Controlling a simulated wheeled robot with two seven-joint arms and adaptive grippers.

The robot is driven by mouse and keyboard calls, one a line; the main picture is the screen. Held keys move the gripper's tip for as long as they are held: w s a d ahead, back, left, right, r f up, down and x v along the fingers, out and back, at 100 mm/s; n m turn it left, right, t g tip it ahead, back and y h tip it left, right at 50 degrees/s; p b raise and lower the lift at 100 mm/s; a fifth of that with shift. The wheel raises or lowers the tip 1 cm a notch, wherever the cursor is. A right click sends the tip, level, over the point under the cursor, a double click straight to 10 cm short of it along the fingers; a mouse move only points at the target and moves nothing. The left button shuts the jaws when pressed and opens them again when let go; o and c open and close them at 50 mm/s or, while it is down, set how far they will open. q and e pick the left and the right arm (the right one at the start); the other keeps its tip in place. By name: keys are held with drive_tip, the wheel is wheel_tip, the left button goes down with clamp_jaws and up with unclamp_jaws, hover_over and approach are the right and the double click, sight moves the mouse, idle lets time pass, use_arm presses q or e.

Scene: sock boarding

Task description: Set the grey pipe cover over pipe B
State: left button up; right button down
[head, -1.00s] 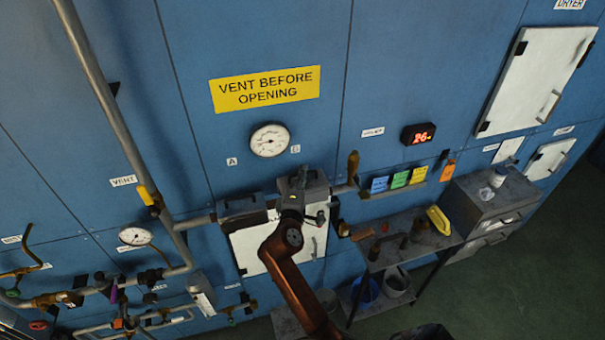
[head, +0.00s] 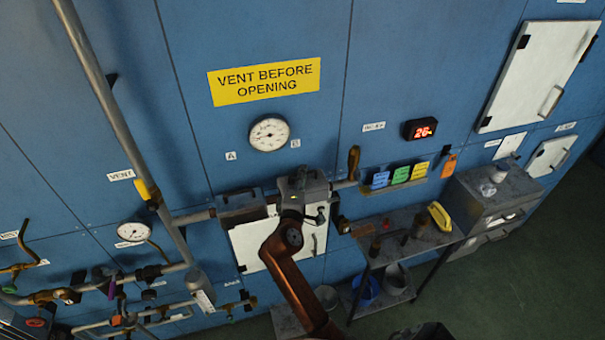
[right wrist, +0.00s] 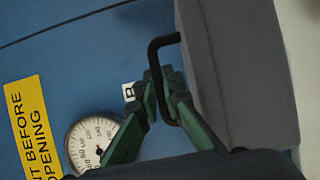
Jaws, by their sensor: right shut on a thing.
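The grey pipe cover (head: 314,187) is a box with a black handle, in front of the wall below the gauge, near label B (head: 295,143). My right gripper (head: 293,195) is at the cover. In the right wrist view its green-padded fingers (right wrist: 166,98) are shut on the black handle, with the grey cover (right wrist: 235,75) beside them. Pipe B is mostly hidden behind the cover and my arm; a short pipe length (head: 343,184) shows to the right. I cannot tell whether the cover touches the pipe. My left gripper is not in view.
A second grey box (head: 238,203) sits just left of the cover, below label A (head: 230,156). A white panel (head: 258,245) is below. A brass-handled valve (head: 353,163) stands close on the right. A shelf table (head: 405,232) with loose parts is further right.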

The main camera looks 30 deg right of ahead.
drive_tip(key=shift+f+b, duration=0.7)
drive_tip(key=shift+f, duration=0.35)
drive_tip(key=c, duration=2)
unclamp_jaws()
wheel_tip(320, 180, up, 10)
drive_tip(key=shift+r, duration=0.15)
drive_tip(key=shift+s, duration=0.15)
